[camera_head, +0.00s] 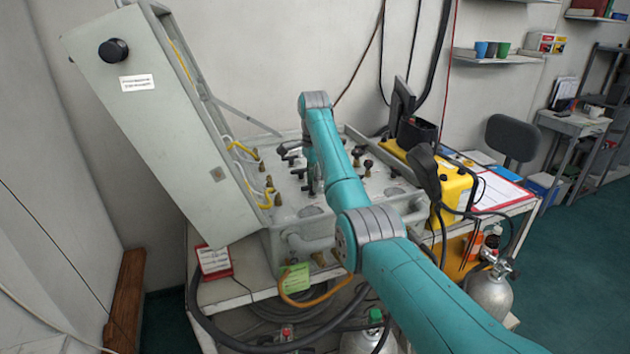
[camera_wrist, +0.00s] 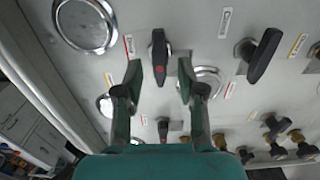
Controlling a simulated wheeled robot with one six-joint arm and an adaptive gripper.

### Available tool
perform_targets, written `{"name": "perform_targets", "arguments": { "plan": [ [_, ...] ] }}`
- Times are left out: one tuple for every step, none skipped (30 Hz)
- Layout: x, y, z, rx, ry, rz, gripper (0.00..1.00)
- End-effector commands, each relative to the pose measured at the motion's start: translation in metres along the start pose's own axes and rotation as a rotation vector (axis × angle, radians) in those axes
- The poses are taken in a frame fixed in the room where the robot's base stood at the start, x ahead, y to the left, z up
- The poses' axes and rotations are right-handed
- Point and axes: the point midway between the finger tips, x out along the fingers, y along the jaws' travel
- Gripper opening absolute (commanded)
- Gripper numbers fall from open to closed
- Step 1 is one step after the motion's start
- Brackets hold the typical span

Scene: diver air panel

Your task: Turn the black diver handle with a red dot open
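A black handle with a red dot (camera_wrist: 159,46) is on the grey panel (camera_wrist: 205,25) in the wrist view, just ahead of the gap between my fingertips. Its long side runs roughly up and down in the picture. My gripper (camera_wrist: 160,82) is open, with one finger on each side of the handle's lower end and a visible gap on both sides. I cannot tell how far the fingertips are from the panel face. In the head view my gripper (camera_head: 313,182) is over the panel (camera_head: 308,212), and this handle cannot be made out there.
Another black handle (camera_wrist: 264,56) stands tilted to the right. A smaller dark handle (camera_wrist: 163,128) is below, between my fingers. Round gauges (camera_wrist: 85,25) and several brass valves (camera_wrist: 278,128) surround them. A raised grey lid (camera_head: 165,130) stands left of the panel, and a yellow case (camera_head: 452,190) right.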

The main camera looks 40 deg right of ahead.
Motion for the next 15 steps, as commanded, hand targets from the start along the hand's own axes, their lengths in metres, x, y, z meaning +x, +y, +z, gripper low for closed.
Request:
{"name": "perform_targets", "arguments": {
  "plan": [
    [-0.0002,0.0,0.0,0.0,0.0,0.0,0.39],
    [-0.0002,0.0,0.0,0.0,0.0,0.0,0.39],
    [-0.0002,0.0,-0.0001,0.0,0.0,0.0,0.37],
    [-0.0003,-0.0001,-0.0001,0.0,0.0,0.0,0.29],
    [-0.0003,-0.0001,-0.0001,0.0,0.0,0.0,0.22],
    [-0.0003,0.0,-0.0002,0.0,0.0,0.0,0.12],
    [-0.0003,0.0,-0.0002,0.0,0.0,0.0,0.04],
    [-0.0003,-0.0001,-0.0002,0.0,0.0,0.0,0.0],
    [-0.0004,-0.0001,-0.0002,0.0,0.0,0.0,0.0],
    [-0.0004,-0.0001,-0.0002,0.0,0.0,0.0,0.0],
    [-0.0004,-0.0001,-0.0002,0.0,0.0,0.0,0.0],
    [-0.0004,-0.0001,-0.0002,0.0,0.0,0.0,0.0],
    [-0.0004,-0.0001,-0.0002,0.0,0.0,0.0,0.0],
    [-0.0004,-0.0001,-0.0002,-0.001,0.0,0.0,0.0],
    [-0.0004,-0.0001,-0.0003,-0.003,0.0,0.0,0.0]
  ]
}}
